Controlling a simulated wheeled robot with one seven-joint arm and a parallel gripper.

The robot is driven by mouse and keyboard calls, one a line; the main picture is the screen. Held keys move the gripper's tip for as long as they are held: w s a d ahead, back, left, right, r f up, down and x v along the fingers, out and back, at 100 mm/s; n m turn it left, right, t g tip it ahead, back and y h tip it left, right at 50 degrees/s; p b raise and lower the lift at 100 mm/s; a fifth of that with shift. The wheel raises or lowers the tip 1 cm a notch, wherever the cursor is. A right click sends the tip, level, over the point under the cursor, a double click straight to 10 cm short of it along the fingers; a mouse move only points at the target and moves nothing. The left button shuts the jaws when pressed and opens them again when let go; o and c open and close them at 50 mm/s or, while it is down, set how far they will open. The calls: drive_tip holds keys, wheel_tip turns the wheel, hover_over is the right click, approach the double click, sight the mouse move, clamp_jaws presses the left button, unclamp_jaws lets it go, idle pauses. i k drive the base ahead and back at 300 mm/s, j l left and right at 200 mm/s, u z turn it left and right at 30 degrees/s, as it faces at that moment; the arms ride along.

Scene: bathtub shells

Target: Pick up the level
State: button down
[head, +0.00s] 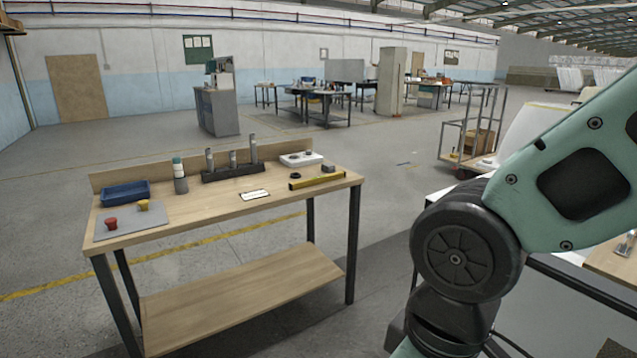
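The level (317,181) is a long yellow bar with dark ends. It lies flat on the wooden workbench (225,215), near its right end and close to the front edge. A small dark grey block (328,169) sits just behind its right part. My arm fills the right side of the head view, well to the right of the bench and apart from it. My gripper is outside the picture.

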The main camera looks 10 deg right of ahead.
sight(293, 186)
drive_tip(key=i+z, duration=0.15)
drive_tip(key=i, duration=0.4)
drive_tip(key=i+z, duration=0.15)
drive_tip(key=i, duration=0.35)
drive_tip(key=i+j+z, duration=0.1)
drive_tip(key=i, duration=0.45)
drive_tip(key=i+j+z, duration=0.15)
drive_tip(key=i, duration=0.35)
drive_tip(key=i+j+z, duration=0.15)
drive_tip(key=i+j, duration=0.15)
drive_tip(key=i, duration=0.25)
drive_tip(key=i+j+z, duration=0.15)
drive_tip(key=i, duration=0.35)
drive_tip(key=j, duration=0.1)
